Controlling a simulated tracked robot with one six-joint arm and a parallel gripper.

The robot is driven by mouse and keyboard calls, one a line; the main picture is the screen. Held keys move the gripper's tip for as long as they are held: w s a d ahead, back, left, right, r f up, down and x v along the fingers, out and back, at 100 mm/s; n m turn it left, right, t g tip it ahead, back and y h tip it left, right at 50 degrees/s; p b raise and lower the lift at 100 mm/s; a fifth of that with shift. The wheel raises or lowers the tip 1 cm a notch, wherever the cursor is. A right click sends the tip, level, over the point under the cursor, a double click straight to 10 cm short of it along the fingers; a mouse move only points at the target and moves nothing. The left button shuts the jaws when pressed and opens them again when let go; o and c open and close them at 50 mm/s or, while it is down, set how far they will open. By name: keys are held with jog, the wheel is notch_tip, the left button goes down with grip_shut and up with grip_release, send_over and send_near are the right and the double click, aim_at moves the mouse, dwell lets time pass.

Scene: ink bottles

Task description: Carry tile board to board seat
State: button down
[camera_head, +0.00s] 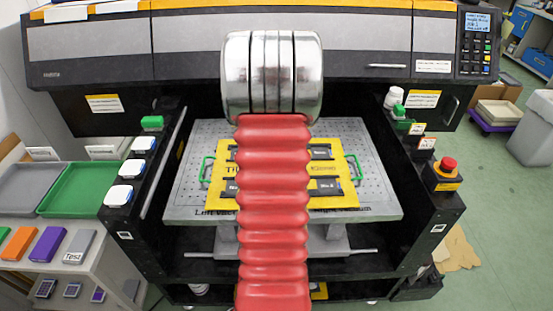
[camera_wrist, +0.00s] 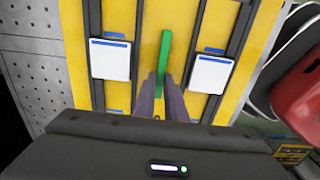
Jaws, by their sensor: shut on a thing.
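The tile board is a yellow board (camera_head: 216,199) with black rails and green side handles (camera_head: 353,167). In the head view it is over a grey perforated plate (camera_head: 190,195) in the printer's bay; whether it rests flat or hangs slightly above I cannot tell. In the wrist view, the yellow board (camera_wrist: 140,40) carries two white tiles (camera_wrist: 110,62) (camera_wrist: 211,76) in its black rails. My gripper (camera_wrist: 162,82) is shut on the upright green bar (camera_wrist: 164,52) between them. In the head view my red arm hides my gripper and the board's middle. I cannot tell which surface is the board seat.
Black side walls of the machine flank the plate, with white-topped units on the left one (camera_head: 131,169) and a red emergency button (camera_head: 448,164) on the right one. The printer body (camera_head: 180,50) closes the back. A bench with a green tray (camera_head: 85,190) stands left.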

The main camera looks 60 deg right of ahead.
jog(key=shift+f, duration=0.2)
jog(key=c, duration=1.8)
grip_release()
notch_tip(320, 180, up, 12)
jog(key=shift+r, duration=0.1)
